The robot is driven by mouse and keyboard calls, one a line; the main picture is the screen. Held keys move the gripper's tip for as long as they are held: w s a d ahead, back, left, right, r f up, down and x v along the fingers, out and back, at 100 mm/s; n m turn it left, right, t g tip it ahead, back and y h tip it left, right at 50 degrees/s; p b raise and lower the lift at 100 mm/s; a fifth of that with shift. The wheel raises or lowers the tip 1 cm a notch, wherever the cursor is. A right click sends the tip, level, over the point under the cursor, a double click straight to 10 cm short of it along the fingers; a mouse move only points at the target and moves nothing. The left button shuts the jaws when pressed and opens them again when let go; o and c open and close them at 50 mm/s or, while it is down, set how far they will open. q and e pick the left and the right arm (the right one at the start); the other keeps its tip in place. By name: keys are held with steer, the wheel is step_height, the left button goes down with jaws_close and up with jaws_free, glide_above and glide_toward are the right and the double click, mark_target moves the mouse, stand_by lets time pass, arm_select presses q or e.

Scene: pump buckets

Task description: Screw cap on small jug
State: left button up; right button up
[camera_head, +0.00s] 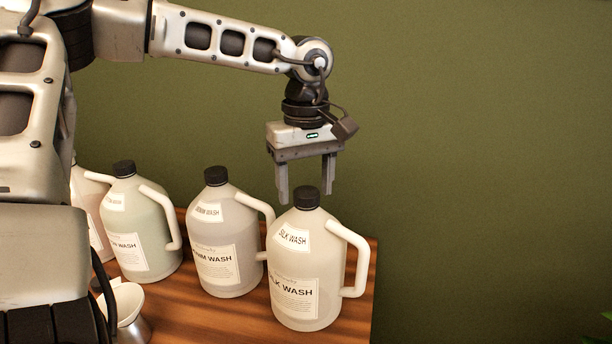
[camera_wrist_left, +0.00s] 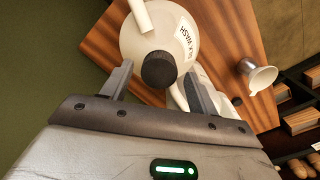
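The silk wash jug (camera_head: 306,262), pale with a white handle on its right side, stands upright at the right end of the wooden table. Its black cap (camera_head: 307,198) sits on its neck. My left gripper (camera_head: 307,198) hangs above and around the level of this cap, pointing down with fingers apart. In the left wrist view the cap (camera_wrist_left: 159,69) shows between the two open fingers (camera_wrist_left: 158,85), with no clear contact. How tightly the cap sits cannot be told. My right gripper is not in view.
A denim wash jug (camera_head: 226,255) and a greenish jug (camera_head: 142,240), both black-capped, stand to the left, with another partly hidden. A metal-and-white funnel-like cup (camera_head: 125,305) stands at front left. The wooden table (camera_head: 362,290) ends just right of the silk wash jug.

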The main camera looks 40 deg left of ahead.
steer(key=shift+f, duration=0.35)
arm_select(q)
step_height(320, 180, up, 16)
steer(key=shift+p, duration=0.4)
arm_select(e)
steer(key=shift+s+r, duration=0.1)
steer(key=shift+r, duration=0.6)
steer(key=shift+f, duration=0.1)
